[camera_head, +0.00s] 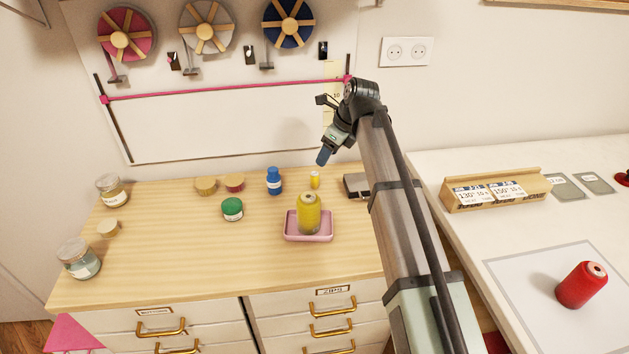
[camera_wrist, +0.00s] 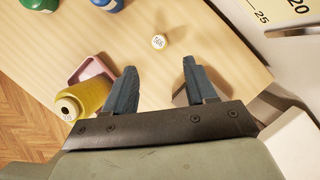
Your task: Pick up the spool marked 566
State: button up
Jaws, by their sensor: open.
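A small yellow spool (camera_head: 315,179) stands upright on the wooden cabinet top, right of the blue spool. In the wrist view its round white top (camera_wrist: 158,41) carries a small number that looks like 566. My gripper (camera_head: 323,157) is above the cabinet top, close to this spool and higher than it. In the wrist view the two fingers of my gripper (camera_wrist: 159,67) are apart with nothing between them. The small spool lies beyond the fingertips, roughly in line with the gap.
A large yellow spool (camera_head: 309,213) stands in a pink tray (camera_head: 308,238). A blue spool (camera_head: 274,181) and a green spool (camera_head: 232,209) stand to the left. A dark grey box (camera_head: 355,186) is to the right. Glass jars stand at the left edge.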

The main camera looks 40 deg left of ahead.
aim_at(312, 177)
jog(key=x, duration=1.2)
jog(key=shift+s+a, duration=0.1)
jog(key=shift+a, duration=0.2)
jog(key=c, duration=1)
